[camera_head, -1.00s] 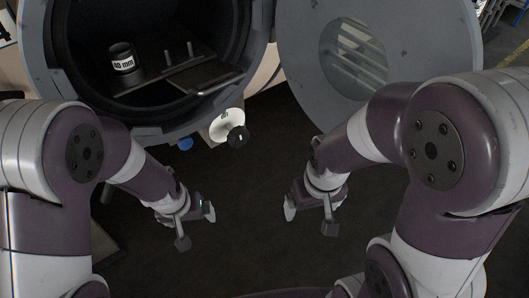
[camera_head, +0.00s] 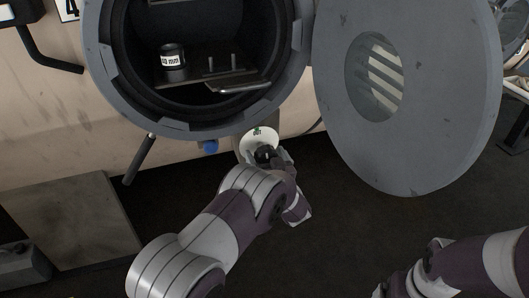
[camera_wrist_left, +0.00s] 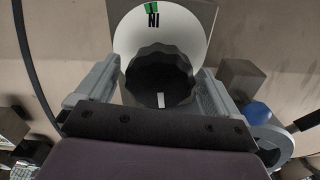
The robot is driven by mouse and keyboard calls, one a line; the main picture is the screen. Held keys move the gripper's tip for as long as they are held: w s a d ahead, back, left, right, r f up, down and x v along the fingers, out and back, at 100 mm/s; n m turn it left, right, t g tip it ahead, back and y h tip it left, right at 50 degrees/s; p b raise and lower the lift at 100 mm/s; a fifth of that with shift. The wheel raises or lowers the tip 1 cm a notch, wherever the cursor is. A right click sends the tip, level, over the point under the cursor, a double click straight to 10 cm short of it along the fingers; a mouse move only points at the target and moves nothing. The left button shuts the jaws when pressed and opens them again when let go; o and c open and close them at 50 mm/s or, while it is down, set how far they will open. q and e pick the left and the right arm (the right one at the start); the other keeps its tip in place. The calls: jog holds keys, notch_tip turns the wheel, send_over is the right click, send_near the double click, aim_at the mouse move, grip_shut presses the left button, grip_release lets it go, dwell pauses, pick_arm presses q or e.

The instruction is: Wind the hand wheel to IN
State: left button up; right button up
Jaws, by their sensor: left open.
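The hand wheel is a black, ridged knob (camera_wrist_left: 160,78) on a white round dial (camera_wrist_left: 135,32). In the wrist view the dial shows a green mark and the letters IN, upside down, at its top; a white mark on the knob points to the picture's bottom. In the head view the knob (camera_head: 264,154) and dial (camera_head: 257,137) sit below the round vessel opening. My left gripper (camera_wrist_left: 155,88) is open, its fingers on either side of the knob; contact cannot be told. It partly hides the knob in the head view (camera_head: 268,158). My right gripper is out of view.
The open round door (camera_head: 415,130) hangs at the right. A blue knob (camera_head: 210,147) and a dark lever (camera_head: 138,160) are left of the dial. The vessel (camera_head: 110,60) holds a tray with a cylinder (camera_head: 172,68). A grey panel (camera_head: 70,225) stands at lower left.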

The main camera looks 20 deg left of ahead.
pick_arm(q)
jog(key=shift+x, duration=1.5)
jog(key=c, duration=1)
jog(key=shift+o, duration=0.2)
